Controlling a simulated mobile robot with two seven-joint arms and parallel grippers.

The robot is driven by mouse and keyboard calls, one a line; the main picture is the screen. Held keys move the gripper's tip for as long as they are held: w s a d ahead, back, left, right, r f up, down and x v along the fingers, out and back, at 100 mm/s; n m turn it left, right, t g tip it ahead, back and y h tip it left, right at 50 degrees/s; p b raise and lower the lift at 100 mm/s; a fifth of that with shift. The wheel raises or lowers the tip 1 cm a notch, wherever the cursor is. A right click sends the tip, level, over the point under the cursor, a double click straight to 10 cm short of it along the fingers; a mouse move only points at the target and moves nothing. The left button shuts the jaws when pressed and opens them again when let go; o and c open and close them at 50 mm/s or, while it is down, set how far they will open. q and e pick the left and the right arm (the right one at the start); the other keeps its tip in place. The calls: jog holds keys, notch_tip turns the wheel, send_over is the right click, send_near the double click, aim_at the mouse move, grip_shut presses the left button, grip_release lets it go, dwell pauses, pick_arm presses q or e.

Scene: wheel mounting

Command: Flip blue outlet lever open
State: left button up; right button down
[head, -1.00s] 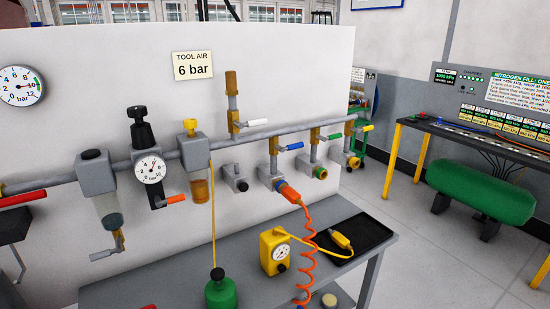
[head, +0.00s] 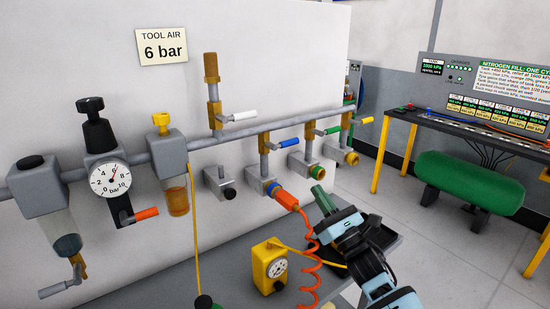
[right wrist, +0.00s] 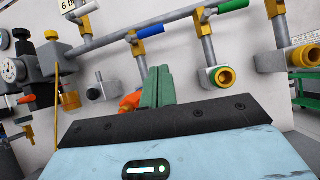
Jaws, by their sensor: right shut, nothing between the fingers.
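The blue outlet lever (head: 289,143) sits on a brass valve (head: 264,143) on the second drop pipe. It sticks out to the right, crosswise to that pipe. Below it is the blue-ringed outlet (head: 265,184) with an orange hose connector (head: 286,200) plugged in. The lever also shows in the right wrist view (right wrist: 156,28), above the fingers. My right gripper (head: 320,195) is shut and empty, with its green fingers pointing up toward the wall, below and right of the blue lever and apart from it. The fingers show in the right wrist view (right wrist: 158,86). My left gripper is out of view.
A green lever (head: 328,131) and a yellow lever (head: 364,120) are to the right; a white lever (head: 238,116) is upper left. An orange coiled hose (head: 309,258) hangs close beside my right gripper. A yellow gauge box (head: 270,266) stands on the bench.

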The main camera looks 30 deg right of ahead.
jog(key=shift+w+a+r+n, duration=0.1)
jog(key=shift+w+r+n, duration=0.35)
jog(key=shift+r+n, duration=0.2)
jog(key=p+x, duration=0.2)
jog(key=x, duration=0.8)
jog(key=shift+s+r, duration=0.1)
